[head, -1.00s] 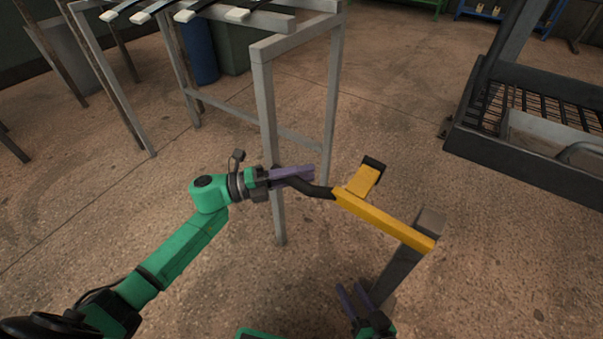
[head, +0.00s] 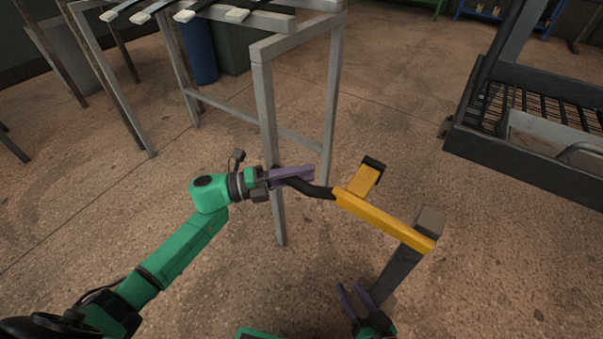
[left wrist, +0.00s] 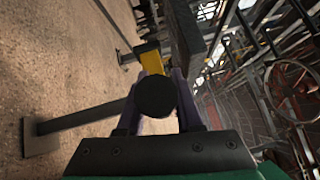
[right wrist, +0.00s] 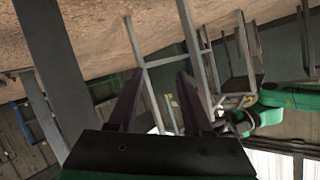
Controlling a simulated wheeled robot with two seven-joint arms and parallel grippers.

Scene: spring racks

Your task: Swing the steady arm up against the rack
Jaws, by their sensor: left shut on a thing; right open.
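The steady arm (head: 384,219) is a yellow bar on a dark grey post (head: 401,270), with a yellow pad (head: 364,179) standing up from it and a bent black handle (head: 318,191) at its left end. My left gripper (head: 300,175) is shut on the handle beside a leg of the grey rack (head: 264,110). In the left wrist view the round handle end (left wrist: 156,96) sits between the purple fingers, with the yellow bar (left wrist: 152,62) behind it. My right gripper (head: 355,296) is open and empty, low and left of the post. The right wrist view shows its spread fingers (right wrist: 158,95).
Several dark strips with white ends (head: 185,15) lie on top of the rack. A dark metal frame with a mesh deck (head: 520,140) stands at the right. A blue barrel (head: 199,50) is behind the rack.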

